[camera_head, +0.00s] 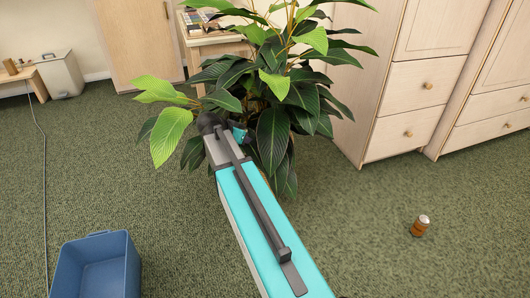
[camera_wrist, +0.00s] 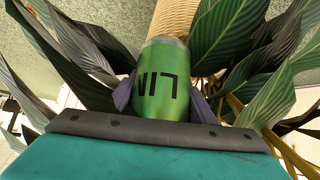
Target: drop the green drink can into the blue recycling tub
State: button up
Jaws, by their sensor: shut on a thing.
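A green drink can (camera_wrist: 160,80) with dark lettering is in the wrist view, between the fingers of my gripper (camera_wrist: 163,102). The gripper is shut on it. The can's lower end is hidden behind the gripper body. In the head view the can is not clearly visible; my arm reaches to the plant, and leaves and the arm hide most of the gripper. The blue recycling tub (camera_head: 122,262) stands on the carpet at the lower left of the head view, apart from the arm. Its open top faces up and its visible inside looks empty.
A leafy potted plant (camera_head: 272,135) surrounds my gripper; leaves (camera_wrist: 225,45) and a woven surface (camera_wrist: 174,18) show close by. Drawer cabinets (camera_head: 400,130) stand behind. A thin cable (camera_head: 44,180) runs along the left.

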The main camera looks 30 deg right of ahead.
jog(key=s+a+r+n+t+y, duration=0.1)
jog(key=a+r+n, duration=0.4)
jog(key=a+r, duration=0.6)
jog(key=a+r+n+t+y, duration=0.4)
jog(key=a+r, duration=0.7)
jog(key=a, duration=0.4)
jog(key=shift+s+a+r+n+y, duration=0.25)
jog(key=shift+s+r+n+y, duration=0.05)
jog(key=shift+s+n, duration=0.1)
jog(key=shift+w, duration=0.1)
